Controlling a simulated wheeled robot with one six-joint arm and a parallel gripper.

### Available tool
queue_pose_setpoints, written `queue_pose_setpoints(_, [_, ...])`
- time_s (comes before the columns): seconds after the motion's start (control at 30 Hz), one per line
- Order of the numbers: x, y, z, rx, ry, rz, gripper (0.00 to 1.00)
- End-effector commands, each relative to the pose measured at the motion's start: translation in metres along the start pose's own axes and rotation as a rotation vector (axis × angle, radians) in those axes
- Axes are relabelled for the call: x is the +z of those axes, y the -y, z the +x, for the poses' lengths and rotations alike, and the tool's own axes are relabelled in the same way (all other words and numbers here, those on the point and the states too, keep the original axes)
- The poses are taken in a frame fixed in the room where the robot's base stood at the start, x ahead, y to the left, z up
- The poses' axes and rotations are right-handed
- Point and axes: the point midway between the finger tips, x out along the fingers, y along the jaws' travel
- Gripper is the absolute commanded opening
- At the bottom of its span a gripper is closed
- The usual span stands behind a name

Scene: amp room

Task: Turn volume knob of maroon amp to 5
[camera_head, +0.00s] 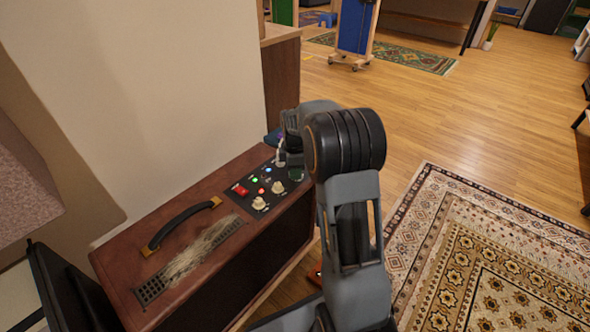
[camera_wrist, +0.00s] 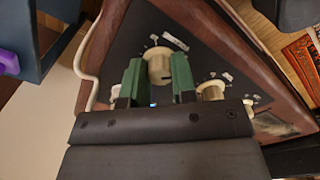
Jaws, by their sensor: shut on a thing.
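The maroon amp (camera_head: 190,225) stands on the floor at the left in the head view, with a dark control panel (camera_head: 245,200) on its top. In the wrist view, my gripper (camera_wrist: 158,78) has its two green fingers on either side of a cream knob (camera_wrist: 159,62) and is shut on it. The knob has a dark pointer mark at its lower right; the white labels around it are too small to read. A second cream knob (camera_wrist: 211,90) is to its right. In the head view, my arm hides the held knob; two other cream knobs (camera_head: 278,187) show.
A red switch (camera_head: 240,189) and several lit indicators are on the panel. A black handle (camera_head: 180,226) rises from the amp's top. A white cable (camera_wrist: 94,60) runs beside the panel in the wrist view. Wooden floor and a patterned rug (camera_head: 480,250) lie to the right.

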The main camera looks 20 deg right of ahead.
Motion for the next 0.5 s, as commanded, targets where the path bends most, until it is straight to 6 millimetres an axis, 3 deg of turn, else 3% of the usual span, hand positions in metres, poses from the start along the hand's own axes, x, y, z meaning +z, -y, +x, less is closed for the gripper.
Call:
queue_pose_setpoints(0.13, [0.0, 0.0002, -0.0001, -0.001, 0.0, 0.0, 0.02])
queue_pose_setpoints(0.5, [0.0, 0.0006, -0.0029, -0.003, 0.001, 0.081, 0.01])
